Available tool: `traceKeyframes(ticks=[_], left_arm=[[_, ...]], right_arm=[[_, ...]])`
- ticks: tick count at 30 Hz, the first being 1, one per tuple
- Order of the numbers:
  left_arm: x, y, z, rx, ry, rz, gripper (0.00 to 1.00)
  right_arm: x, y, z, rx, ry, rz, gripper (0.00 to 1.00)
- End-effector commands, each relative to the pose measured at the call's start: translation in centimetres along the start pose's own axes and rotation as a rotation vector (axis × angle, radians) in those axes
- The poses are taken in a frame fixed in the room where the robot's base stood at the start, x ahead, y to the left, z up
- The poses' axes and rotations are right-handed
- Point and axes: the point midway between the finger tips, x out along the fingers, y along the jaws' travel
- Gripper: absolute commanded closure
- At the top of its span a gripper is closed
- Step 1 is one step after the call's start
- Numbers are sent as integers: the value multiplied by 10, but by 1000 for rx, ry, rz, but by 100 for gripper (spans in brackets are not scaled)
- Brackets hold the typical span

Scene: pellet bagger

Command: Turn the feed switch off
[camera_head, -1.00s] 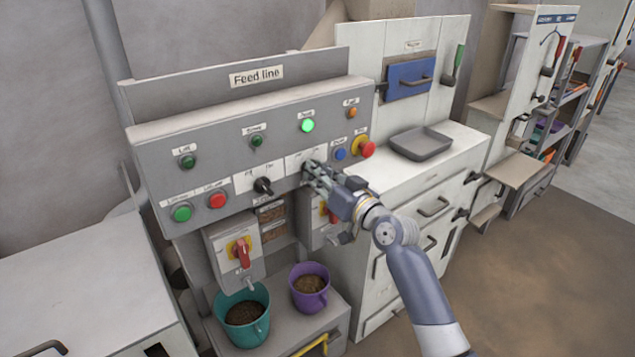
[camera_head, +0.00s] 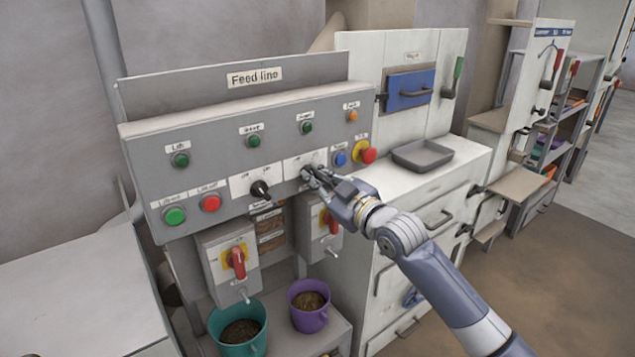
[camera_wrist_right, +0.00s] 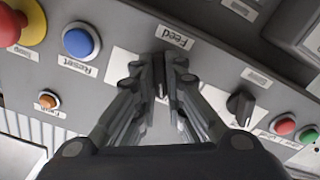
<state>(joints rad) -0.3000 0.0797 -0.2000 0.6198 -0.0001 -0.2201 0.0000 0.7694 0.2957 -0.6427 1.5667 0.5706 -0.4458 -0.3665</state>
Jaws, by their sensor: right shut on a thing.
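The feed switch (camera_wrist_right: 159,74) is a dark rotary knob on a white plate (camera_head: 293,165) of the grey control panel. A "Feed" label (camera_wrist_right: 175,37) sits beside it in the right wrist view. My right gripper (camera_head: 307,174) reaches the panel from the right. It is shut on the feed switch, with one finger on each side of the knob in the right wrist view (camera_wrist_right: 161,76). In the head view the fingers mostly hide the knob. The green lamp (camera_head: 306,128) above the switch is dark. My left gripper is not in view.
Another black knob (camera_head: 261,190) is just left of the feed switch. A blue button (camera_head: 340,158) and a red emergency button (camera_head: 368,155) are close on its right. A teal bucket (camera_head: 238,348) and a purple bucket (camera_head: 308,318) with pellets stand below.

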Motion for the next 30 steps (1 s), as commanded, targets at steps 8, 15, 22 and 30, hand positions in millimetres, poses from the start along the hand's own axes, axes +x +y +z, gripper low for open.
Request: traceKeyframes(ticks=[8,15,22,30], left_arm=[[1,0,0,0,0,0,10],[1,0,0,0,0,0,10],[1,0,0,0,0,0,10],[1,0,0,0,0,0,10]], right_arm=[[0,0,1,-51,-3,-1,100],[0,0,1,-56,-3,0,100],[0,0,1,-55,-3,0,69],[0,0,0,-53,-1,0,69]])
